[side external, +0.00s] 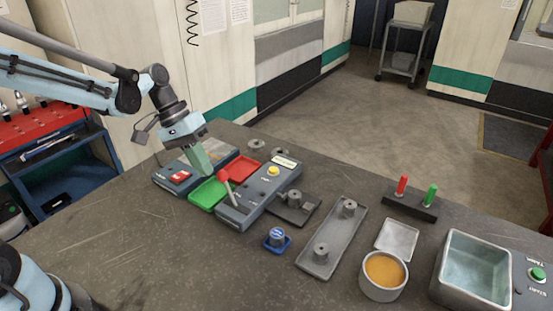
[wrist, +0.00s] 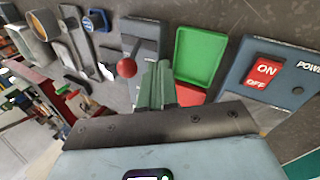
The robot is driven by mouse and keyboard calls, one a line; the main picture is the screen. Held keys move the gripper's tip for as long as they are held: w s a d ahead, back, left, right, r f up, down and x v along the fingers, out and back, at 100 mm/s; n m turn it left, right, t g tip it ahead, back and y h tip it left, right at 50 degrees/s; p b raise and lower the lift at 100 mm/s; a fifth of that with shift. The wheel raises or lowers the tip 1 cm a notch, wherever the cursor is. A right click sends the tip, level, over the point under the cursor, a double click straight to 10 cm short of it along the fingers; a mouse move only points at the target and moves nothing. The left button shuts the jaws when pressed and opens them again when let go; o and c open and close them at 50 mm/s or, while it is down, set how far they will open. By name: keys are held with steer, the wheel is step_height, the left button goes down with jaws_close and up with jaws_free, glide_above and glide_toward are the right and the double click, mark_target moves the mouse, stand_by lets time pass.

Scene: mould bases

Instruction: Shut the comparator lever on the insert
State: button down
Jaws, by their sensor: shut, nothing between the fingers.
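The comparator (side external: 258,197) is a long grey-blue box with a yellow button and a pale label. Its lever has a red ball knob (side external: 222,175) and stands up, leaning toward the left, at the near left end. The knob also shows in the wrist view (wrist: 126,68), just left of my fingers. My gripper (side external: 208,172) has green fingers, shut and empty, above the green tray and a little left of the knob; it also shows in the wrist view (wrist: 158,85). A gap shows between fingers and knob. I cannot make out an insert under the lever.
A green tray (side external: 207,194) and a red tray (side external: 241,168) lie between the comparator and a power box (side external: 168,178). A blue piece (side external: 277,236), a grey plate (side external: 316,268) with cylinders, a round pot (side external: 383,290) and a metal tank (side external: 440,272) stand to the right. The front bench is clear.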

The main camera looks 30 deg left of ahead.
mark_target(219, 172)
steer(key=shift+w+d+r, duration=0.15)
steer(key=shift+d, duration=0.6)
steer(key=shift+d+r+y, duration=0.25)
steer(key=shift+d+y, duration=0.1)
steer(key=shift+y, duration=0.05)
steer(key=shift+d, duration=0.1)
steer(key=shift+d+r+y, duration=0.45)
steer(key=shift+d+y, duration=0.4)
steer(key=shift+y, duration=0.15)
steer(key=d+y, duration=0.5)
steer(key=d, duration=0.1)
steer(key=shift+d+r, duration=0.2)
steer(key=shift+r, duration=0.1)
steer(key=shift+d, duration=0.15)
